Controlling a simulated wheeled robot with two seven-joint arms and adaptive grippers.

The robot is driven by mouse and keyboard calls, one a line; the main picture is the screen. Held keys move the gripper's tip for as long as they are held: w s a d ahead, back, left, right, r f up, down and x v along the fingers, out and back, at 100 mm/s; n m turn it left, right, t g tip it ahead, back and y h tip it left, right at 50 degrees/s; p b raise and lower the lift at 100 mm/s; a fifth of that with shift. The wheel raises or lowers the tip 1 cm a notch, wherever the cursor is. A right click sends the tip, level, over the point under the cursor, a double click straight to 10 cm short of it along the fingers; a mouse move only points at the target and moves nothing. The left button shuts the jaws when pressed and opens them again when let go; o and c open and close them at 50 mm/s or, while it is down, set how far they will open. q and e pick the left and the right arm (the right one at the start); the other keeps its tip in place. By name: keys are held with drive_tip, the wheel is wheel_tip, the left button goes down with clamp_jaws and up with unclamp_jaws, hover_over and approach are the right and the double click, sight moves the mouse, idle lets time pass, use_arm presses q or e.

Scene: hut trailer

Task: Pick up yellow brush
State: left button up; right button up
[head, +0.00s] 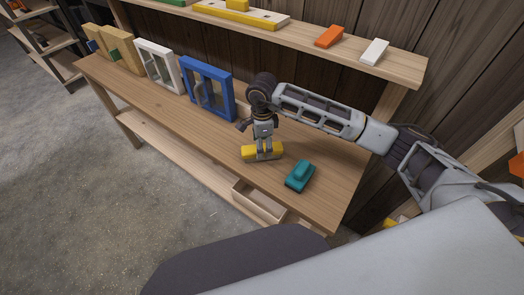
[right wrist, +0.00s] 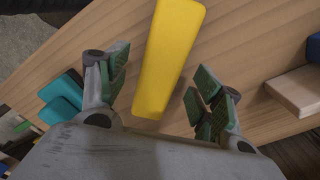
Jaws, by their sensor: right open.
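The yellow brush (head: 262,152) lies on the wooden workbench (head: 220,142), left of a teal object. In the head view my right gripper (head: 264,152) points down at it and partly covers it. In the right wrist view the yellow brush (right wrist: 168,60) is a long block running between the two open fingers of my right gripper (right wrist: 158,95). Gaps show on both sides, and I see no finger touching it. My left gripper is not in view.
A teal brush-like object (head: 300,176) sits close by on the bench. Blue (head: 208,90) and white (head: 158,66) framed windows stand at the back. A shelf (head: 300,38) above holds several coloured blocks. An open drawer (head: 258,203) is below the front edge.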

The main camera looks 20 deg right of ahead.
drive_tip(key=shift+f, duration=1.35)
drive_tip(key=c, duration=1.2)
drive_tip(key=shift+w+r, duration=0.1)
drive_tip(key=shift+r, duration=0.05)
drive_tip(key=shift+r+b, duration=0.65)
drive_tip(key=shift+r, duration=4.25)
